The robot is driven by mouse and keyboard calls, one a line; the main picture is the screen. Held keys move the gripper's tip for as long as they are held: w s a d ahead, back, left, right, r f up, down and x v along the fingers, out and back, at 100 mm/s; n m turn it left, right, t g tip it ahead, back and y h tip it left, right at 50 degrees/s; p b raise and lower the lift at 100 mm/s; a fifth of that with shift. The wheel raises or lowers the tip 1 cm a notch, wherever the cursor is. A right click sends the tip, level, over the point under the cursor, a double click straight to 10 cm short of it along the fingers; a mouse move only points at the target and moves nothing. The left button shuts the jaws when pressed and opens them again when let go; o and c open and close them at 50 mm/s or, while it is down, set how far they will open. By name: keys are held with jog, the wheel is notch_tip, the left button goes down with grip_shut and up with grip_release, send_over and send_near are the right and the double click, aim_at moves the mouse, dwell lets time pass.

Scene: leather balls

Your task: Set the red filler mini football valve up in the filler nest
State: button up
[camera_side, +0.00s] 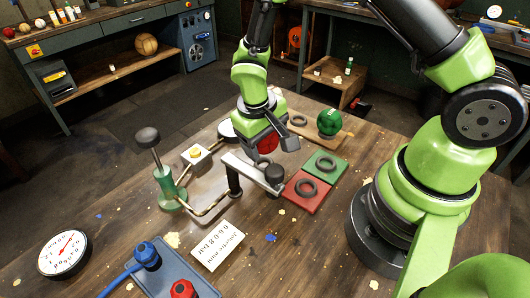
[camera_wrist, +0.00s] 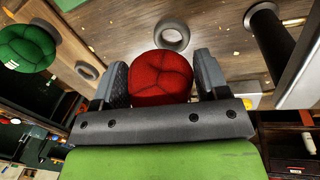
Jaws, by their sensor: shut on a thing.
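The red mini football (camera_wrist: 160,78) is held between the two fingers of my gripper (camera_wrist: 163,80). In the side view the red ball (camera_side: 268,143) shows partly below my gripper (camera_side: 270,140), above the bench near the filler. I cannot make out its valve in either view. A grey ring (camera_wrist: 172,36) lies beyond the ball in the wrist view, apart from it; it may be the filler nest.
A green ball (camera_side: 330,122) sits on a wooden board beside an empty ring (camera_side: 298,120). A black post (camera_wrist: 266,35) stands near my gripper. A gauge (camera_side: 64,254), a card (camera_side: 217,246) and a blue tray (camera_side: 170,275) lie in front.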

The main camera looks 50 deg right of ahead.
aim_at(265, 153)
jog(key=shift+f, duration=1.8)
jog(key=o, duration=1)
jog(key=shift+f, duration=0.1)
jog(key=shift+c, duration=0.2)
jog(key=r, duration=0.4)
jog(key=a+r, duration=0.1)
jog(key=r, duration=0.3)
jog(key=a+r, duration=0.1)
jog(key=r, duration=0.3)
jog(key=shift+w+a+r, duration=0.1)
jog(key=shift+w, duration=0.15)
jog(key=s+r+m+t+y, duration=0.1)
jog(key=s+r+t+y, duration=0.3)
jog(key=s+r, duration=1)
jog(key=shift+s+d+r+m+t, duration=0.3)
jog(key=shift+s+r+m+t, duration=0.1)
jog(key=shift+r+t, duration=1.45)
